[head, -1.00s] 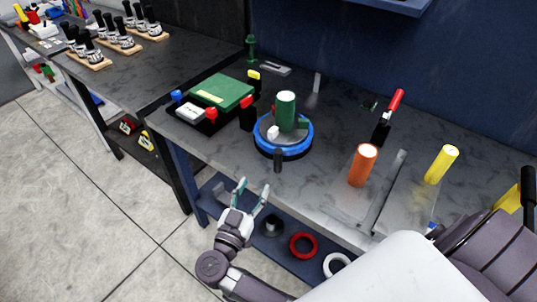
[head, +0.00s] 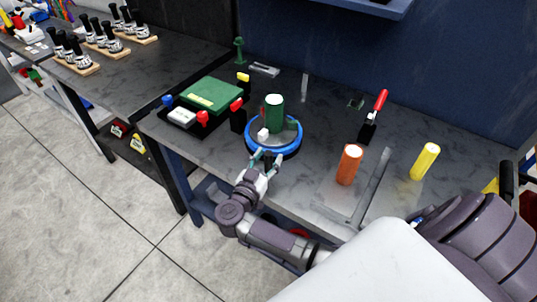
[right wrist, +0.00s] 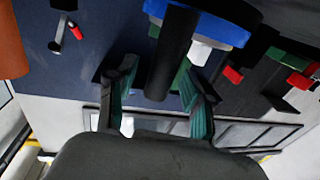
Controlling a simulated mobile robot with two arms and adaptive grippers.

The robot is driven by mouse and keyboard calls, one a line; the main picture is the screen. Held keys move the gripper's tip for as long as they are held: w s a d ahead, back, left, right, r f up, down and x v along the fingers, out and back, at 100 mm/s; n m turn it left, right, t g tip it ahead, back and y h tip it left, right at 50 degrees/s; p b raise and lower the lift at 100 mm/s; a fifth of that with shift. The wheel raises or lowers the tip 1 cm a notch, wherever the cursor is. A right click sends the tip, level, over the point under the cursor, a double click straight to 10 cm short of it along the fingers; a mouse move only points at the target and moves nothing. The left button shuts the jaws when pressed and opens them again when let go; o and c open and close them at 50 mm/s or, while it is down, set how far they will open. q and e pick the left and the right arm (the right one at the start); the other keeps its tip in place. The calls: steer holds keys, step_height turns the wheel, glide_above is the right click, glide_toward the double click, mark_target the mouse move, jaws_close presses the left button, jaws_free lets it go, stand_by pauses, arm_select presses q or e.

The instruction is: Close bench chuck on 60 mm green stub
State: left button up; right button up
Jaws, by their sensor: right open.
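The bench chuck has a blue ring (head: 288,150) on the bench, with a dark handle at its front. The green stub (head: 274,112) stands upright at its middle. A white jaw (head: 263,134) sits at the stub's front left. My right gripper (head: 267,157) is at the ring's front edge, open. In the right wrist view its fingers (right wrist: 158,72) lie on either side of the black handle (right wrist: 172,50), with gaps visible; contact cannot be told. The blue ring (right wrist: 220,28) and white jaw (right wrist: 200,53) show there too. My left gripper is not in view.
An orange cylinder (head: 349,165) and a yellow cylinder (head: 425,162) stand to the right. A red-handled clamp (head: 376,113) is behind them. A green box (head: 211,95) and a black panel with coloured buttons (head: 185,119) are to the left. A blue shelf (head: 370,8) overhangs the back.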

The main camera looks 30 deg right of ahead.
steer(key=shift+w+d, duration=0.2)
steer(key=shift+d, duration=0.15)
steer(key=shift+c, duration=0.4)
jaws_close()
